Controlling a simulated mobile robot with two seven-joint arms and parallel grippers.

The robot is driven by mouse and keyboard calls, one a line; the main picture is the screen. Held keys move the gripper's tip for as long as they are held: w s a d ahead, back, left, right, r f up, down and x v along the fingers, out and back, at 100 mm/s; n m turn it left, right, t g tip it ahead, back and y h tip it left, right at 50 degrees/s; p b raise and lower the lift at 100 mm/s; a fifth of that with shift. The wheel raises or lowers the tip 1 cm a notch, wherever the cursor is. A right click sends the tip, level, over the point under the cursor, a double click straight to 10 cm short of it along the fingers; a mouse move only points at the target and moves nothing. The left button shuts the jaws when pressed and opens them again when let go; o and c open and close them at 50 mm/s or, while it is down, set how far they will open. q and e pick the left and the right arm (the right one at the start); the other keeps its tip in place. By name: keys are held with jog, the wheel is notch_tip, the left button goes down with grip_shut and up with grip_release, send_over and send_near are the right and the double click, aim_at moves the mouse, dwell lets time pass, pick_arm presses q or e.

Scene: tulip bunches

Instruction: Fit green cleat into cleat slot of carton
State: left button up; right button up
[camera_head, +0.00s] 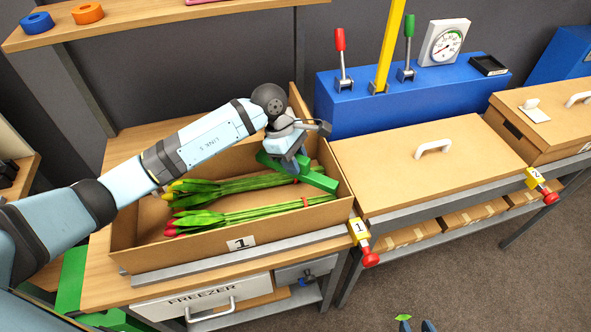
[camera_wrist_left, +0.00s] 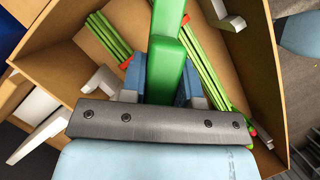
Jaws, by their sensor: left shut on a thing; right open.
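The green cleat (camera_head: 320,182) is a bar held by my left gripper (camera_head: 293,165) over the right part of the open carton (camera_head: 123,238). In the left wrist view the cleat (camera_wrist_left: 168,62) runs between the blue fingertips (camera_wrist_left: 162,78). Its contact with the carton cannot be told. Two tulip bunches lie in the carton, one with yellow heads (camera_head: 178,188) and one with pink-red heads (camera_head: 176,228). White brackets (camera_wrist_left: 101,80) show at the carton in the wrist view; which part is the cleat slot is unclear.
A closed carton with a white handle (camera_head: 433,147) stands to the right. A blue block with levers (camera_head: 420,105) is behind it. Tags with red knobs (camera_head: 361,235) stick out at the bench front. A shelf with tape rolls (camera_head: 87,13) hangs at upper left.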

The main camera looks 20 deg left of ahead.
pick_arm(q)
notch_tip(320, 180, down, 4)
jog(key=shift+f+p, duration=0.1)
jog(key=shift+p, duration=0.25)
jog(key=shift+f, duration=0.1)
jog(key=shift+f, duration=0.1)
jog(key=shift+f+b, duration=0.15)
jog(key=shift+b, duration=0.2)
jog(key=o, duration=0.9)
jog(key=shift+o, duration=0.2)
jog(key=shift+r, duration=0.2)
